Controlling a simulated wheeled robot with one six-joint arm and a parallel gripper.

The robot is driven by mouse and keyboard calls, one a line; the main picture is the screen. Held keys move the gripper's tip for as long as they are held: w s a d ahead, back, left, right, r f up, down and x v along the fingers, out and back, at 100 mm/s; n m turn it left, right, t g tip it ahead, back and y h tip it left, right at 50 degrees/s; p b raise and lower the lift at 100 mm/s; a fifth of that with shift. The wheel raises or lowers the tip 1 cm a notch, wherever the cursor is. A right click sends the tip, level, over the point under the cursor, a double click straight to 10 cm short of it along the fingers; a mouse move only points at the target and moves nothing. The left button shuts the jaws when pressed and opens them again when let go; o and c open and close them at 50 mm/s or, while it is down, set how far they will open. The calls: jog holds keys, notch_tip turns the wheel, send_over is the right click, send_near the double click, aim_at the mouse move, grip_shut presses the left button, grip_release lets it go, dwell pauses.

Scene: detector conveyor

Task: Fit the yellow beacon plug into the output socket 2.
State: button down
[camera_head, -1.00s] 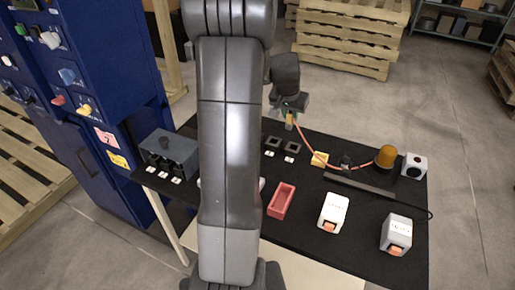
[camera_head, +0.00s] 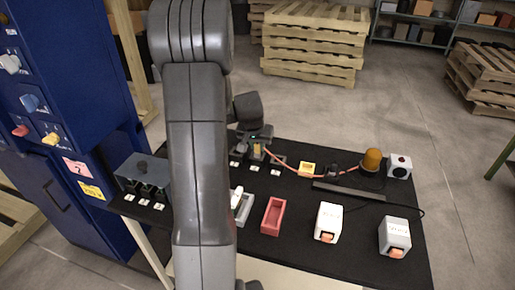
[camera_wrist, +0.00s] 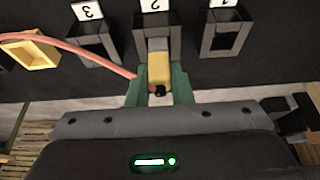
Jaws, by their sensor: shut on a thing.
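My gripper (camera_head: 257,151) is shut on the yellow beacon plug (camera_wrist: 159,72), with its green fingers (camera_wrist: 158,88) on either side. The plug's grey front end is at the mouth of output socket 2 (camera_wrist: 143,40), lined up with it. I cannot tell how deep it sits, if it is in at all. Sockets 3 (camera_wrist: 97,55) and 1 (camera_wrist: 224,52) are on either side and look empty. A red-orange cable (camera_wrist: 90,55) runs from the plug. It leads toward the orange beacon (camera_head: 371,160) at the table's back right.
A yellow frame (camera_head: 306,168) lies right of the sockets, near the cable. A grey socket box (camera_head: 146,172) is at left. A dark bar (camera_head: 350,191) lies at right.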

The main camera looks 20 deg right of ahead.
jog(key=shift+f, duration=0.75)
jog(key=shift+f, duration=0.15)
jog(key=c, duration=1.3)
grip_release()
jog(key=shift+r, duration=0.4)
jog(key=v, duration=1.1)
jog(key=shift+s+r, duration=0.15)
jog(key=shift+r, duration=0.15)
